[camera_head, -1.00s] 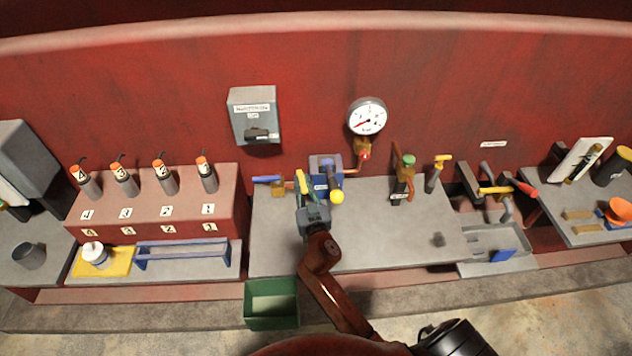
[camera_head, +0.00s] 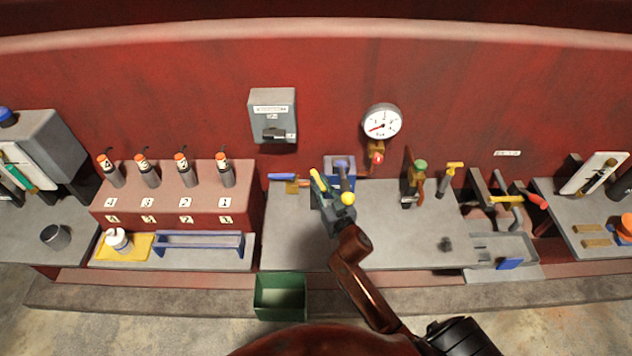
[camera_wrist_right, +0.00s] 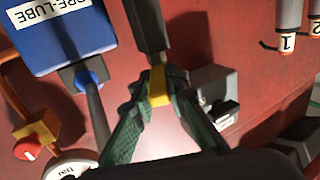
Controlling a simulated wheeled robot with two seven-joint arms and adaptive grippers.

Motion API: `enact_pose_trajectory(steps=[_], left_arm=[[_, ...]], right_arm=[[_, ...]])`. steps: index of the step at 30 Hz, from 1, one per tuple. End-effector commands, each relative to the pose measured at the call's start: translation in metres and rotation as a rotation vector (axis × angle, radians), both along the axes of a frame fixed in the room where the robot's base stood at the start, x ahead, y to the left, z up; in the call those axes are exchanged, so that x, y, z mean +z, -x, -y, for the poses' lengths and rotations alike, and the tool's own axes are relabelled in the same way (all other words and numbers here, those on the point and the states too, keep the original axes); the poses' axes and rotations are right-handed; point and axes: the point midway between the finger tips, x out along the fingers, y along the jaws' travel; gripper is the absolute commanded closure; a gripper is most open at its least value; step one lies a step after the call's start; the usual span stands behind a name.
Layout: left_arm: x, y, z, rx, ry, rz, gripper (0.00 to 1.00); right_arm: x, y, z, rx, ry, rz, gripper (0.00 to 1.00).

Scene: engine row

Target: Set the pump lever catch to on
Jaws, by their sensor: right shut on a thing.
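The blue pump unit (camera_head: 341,172) stands at the back of the grey bench, and its PRE-LUBE label shows on the blue box (camera_wrist_right: 62,32) in the right wrist view. A grey lever with a yellow ball knob (camera_head: 348,198) comes forward from it. Left of the lever is a yellow catch piece (camera_head: 318,180), which shows at the end of a dark bar in the right wrist view (camera_wrist_right: 158,85). My right gripper (camera_wrist_right: 158,95) has its green-padded fingers closed on this yellow piece. The fingertips partly hide it. My left gripper is not in view.
A blue-handled brass valve (camera_head: 291,182) is left of the pump. A gauge (camera_head: 382,121) and a grey wall box (camera_head: 273,115) are behind. A green bin (camera_head: 280,296) is in front. The bench right of the pump (camera_head: 400,235) is mostly clear.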

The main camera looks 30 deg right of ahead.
Motion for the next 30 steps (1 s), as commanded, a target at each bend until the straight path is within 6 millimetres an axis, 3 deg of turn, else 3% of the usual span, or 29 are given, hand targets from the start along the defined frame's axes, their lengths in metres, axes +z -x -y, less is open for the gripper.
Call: enact_pose_trajectory(steps=[2, 3, 10, 20, 23, 30], left_arm=[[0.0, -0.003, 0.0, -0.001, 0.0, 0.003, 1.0], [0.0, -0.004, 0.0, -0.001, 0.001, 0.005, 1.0], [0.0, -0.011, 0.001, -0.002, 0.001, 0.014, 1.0], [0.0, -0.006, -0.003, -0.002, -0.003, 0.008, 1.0], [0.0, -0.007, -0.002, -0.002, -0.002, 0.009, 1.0], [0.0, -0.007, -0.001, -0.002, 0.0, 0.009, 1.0]], right_arm=[[-0.002, 0.0, -0.001, 0.001, -0.001, -0.002, 1.0], [-0.002, 0.0, -0.001, 0.001, -0.001, -0.002, 0.84], [-0.001, 0.0, -0.002, 0.001, 0.0, -0.001, 0.68], [-0.001, 0.003, -0.001, 0.0, 0.0, -0.001, 0.68], [-0.001, 0.014, -0.002, 0.0, -0.001, -0.001, 0.68], [-0.001, 0.062, -0.006, 0.0, -0.002, -0.002, 0.68]])
